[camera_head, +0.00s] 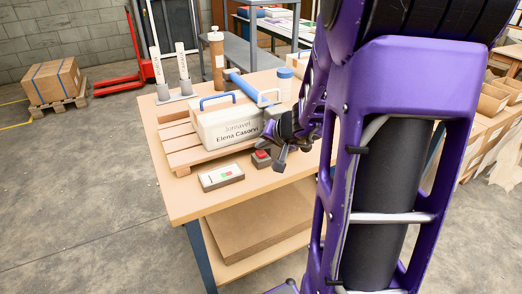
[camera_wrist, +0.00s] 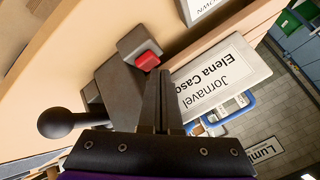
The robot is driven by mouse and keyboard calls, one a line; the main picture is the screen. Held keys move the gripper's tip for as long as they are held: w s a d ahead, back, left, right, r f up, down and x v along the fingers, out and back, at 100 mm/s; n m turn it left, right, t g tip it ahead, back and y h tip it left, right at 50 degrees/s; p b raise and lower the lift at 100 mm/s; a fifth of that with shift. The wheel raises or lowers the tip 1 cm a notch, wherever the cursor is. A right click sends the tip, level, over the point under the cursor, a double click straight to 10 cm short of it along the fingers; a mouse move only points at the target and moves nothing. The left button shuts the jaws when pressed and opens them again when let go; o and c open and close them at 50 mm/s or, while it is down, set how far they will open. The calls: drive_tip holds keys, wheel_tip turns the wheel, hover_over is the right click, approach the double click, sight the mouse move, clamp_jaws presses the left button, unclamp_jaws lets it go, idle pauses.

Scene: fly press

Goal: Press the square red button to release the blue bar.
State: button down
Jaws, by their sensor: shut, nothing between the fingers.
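The square red button (camera_head: 262,154) sits on a small grey block (camera_head: 259,164) near the table's front edge, beside the white labelled case. In the wrist view the red button (camera_wrist: 147,61) shows just beyond my fingertips. My gripper (camera_head: 280,165) is shut and empty, close to the right of the button in the head view. In the wrist view my gripper (camera_wrist: 160,72) has its fingers together; I cannot tell whether they touch the button. The blue bar (camera_head: 240,86) slopes above the back of the case, apart from my gripper.
The white case (camera_head: 222,125) with a blue handle stands on wooden slats (camera_head: 185,146). A small box with coloured marks (camera_head: 221,177) lies at the front. Behind stand two grey posts and a brown cylinder (camera_head: 216,60). A black ball knob (camera_wrist: 62,122) lies left of my fingers.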

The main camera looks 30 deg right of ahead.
sight(262, 154)
drive_tip(key=shift+r, duration=0.4)
drive_tip(key=shift+r+p, duration=1.85)
drive_tip(key=shift+r, duration=0.7)
